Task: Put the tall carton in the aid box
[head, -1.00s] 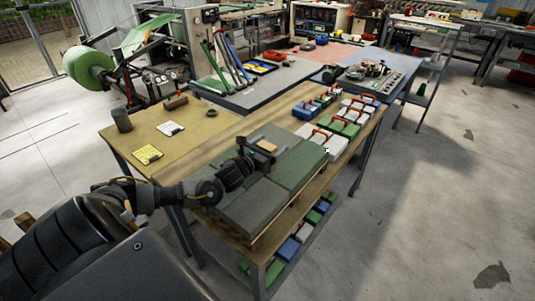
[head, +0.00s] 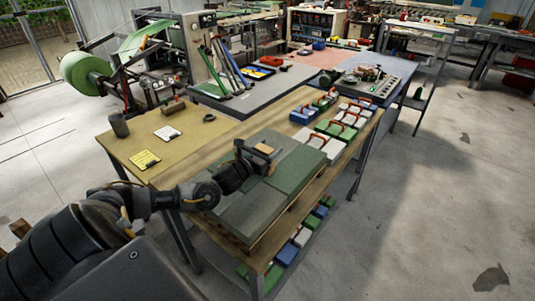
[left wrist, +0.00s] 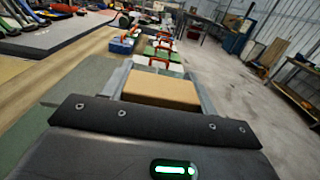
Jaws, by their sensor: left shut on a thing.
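The tall carton (head: 264,149) is a small tan block. My left gripper (head: 262,156) is shut on it, above the green and grey slabs on the bench. In the left wrist view the carton (left wrist: 161,92) sits between the two grey fingers; its lower part is hidden. Several small boxes with red-orange handles, in white (head: 332,147), green (head: 336,130) and blue (head: 303,115), stand on the bench beyond the slabs. I cannot tell which of them is the aid box. My right gripper is not in view.
The wooden bench (head: 235,130) carries the flat slabs (head: 295,168) under my left gripper. A dark cylinder (head: 119,125), a yellow card (head: 145,160) and a white clipboard (head: 167,133) lie at its left end. More coloured boxes fill the lower shelf. Open floor lies to the right.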

